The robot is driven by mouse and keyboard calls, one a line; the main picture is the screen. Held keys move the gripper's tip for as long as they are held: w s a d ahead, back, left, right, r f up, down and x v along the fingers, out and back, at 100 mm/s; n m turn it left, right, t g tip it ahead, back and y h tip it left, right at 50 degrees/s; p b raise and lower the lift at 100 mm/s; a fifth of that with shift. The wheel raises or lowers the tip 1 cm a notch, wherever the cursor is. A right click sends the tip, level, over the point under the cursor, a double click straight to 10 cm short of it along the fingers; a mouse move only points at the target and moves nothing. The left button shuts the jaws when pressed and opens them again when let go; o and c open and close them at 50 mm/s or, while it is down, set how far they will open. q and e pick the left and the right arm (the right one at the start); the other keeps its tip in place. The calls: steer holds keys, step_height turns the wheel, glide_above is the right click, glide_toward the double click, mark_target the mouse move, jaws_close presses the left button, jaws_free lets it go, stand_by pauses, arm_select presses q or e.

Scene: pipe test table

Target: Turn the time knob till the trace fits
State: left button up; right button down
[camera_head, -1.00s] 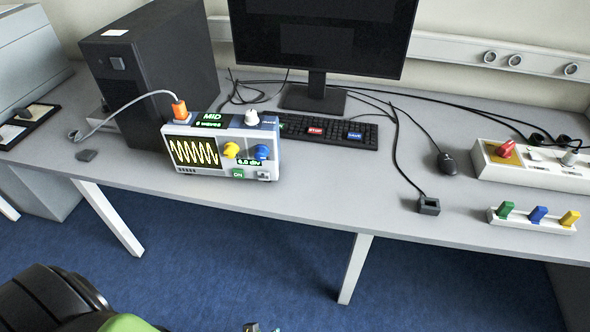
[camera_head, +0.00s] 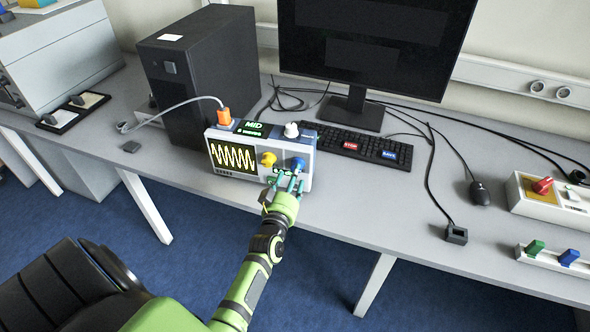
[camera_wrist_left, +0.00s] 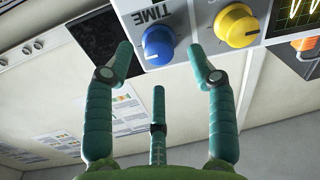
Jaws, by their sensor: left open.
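The instrument (camera_head: 215,170) stands on the table, its dark screen (camera_head: 233,157) showing a wavy trace of several waves. A small display (camera_head: 254,129) on top reads MID. The blue time knob (camera_head: 298,163) is at the right of its front. In the left wrist view the blue knob (camera_wrist_left: 158,46) sits beside the printed word TIME. My left gripper (camera_head: 288,182) is open in front of the blue knob, two fingers flanking it with gaps showing and a third below. It covers the lower right of the front. My right gripper is out of view.
A yellow knob (camera_head: 268,159) sits close left of the blue one, near a fingertip in the wrist view. An orange plug (camera_head: 224,116) and a white knob (camera_head: 291,130) stand on top. A keyboard (camera_head: 365,146) lies behind right.

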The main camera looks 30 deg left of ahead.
arm_select(q)
steer(key=shift+x, duration=1.65)
jaws_close()
steer(key=shift+n, duration=0.4)
steer(key=n+b, duration=0.1)
steer(key=n, duration=1)
steer(key=shift+a, duration=0.1)
steer(key=shift+r, duration=0.1)
